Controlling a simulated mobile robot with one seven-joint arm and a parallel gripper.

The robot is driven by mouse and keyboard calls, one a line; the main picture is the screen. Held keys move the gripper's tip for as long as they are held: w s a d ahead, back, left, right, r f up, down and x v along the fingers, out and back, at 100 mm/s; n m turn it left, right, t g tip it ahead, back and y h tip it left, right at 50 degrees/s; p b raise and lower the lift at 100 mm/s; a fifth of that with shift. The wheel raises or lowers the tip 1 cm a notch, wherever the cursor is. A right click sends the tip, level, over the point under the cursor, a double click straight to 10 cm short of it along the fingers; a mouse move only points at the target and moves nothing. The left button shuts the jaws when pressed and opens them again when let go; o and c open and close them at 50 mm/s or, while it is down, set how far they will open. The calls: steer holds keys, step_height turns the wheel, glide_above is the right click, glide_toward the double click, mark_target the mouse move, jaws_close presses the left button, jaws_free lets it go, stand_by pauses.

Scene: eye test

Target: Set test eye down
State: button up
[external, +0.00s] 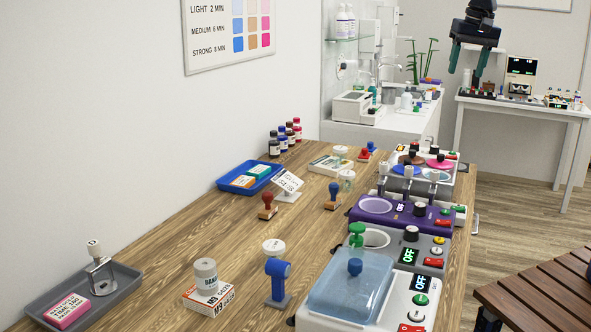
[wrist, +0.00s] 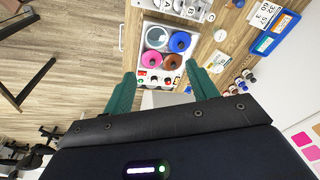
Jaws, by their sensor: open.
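I cannot pick out anything as a test eye in either view. My gripper (external: 466,72) is at the upper right of the external view, high above the floor and in front of a far white table. In the wrist view its two green fingers stand wide apart, with nothing between the fingertips (wrist: 160,70). Beyond them in that view lies a white unit (wrist: 140,67) with blue, pink, brown and grey round wells, well apart from the fingers. The same unit (external: 395,157) stands at the far end of the wooden table in the external view.
The wooden table (external: 165,262) carries a purple unit (external: 397,212), a unit with a clear blue lid (external: 345,285), a blue tray (external: 225,184), a grey tray (external: 118,296), stamps and bottles. A slatted bench (external: 545,290) stands at right. The far white table (external: 530,108) holds equipment.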

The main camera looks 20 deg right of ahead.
steer(key=s+d+f+n+t, duration=0.1)
steer(key=s+d+f, duration=0.2)
steer(key=s+d, duration=0.6)
steer(key=s+d+f+n+t, duration=0.1)
steer(key=s+d+f+n, duration=0.1)
steer(key=s+d, duration=0.8)
steer(key=d+f, duration=0.1)
steer(key=d, duration=0.3)
steer(key=shift+d+f+n, duration=0.25)
steer(key=shift+f+n, duration=0.05)
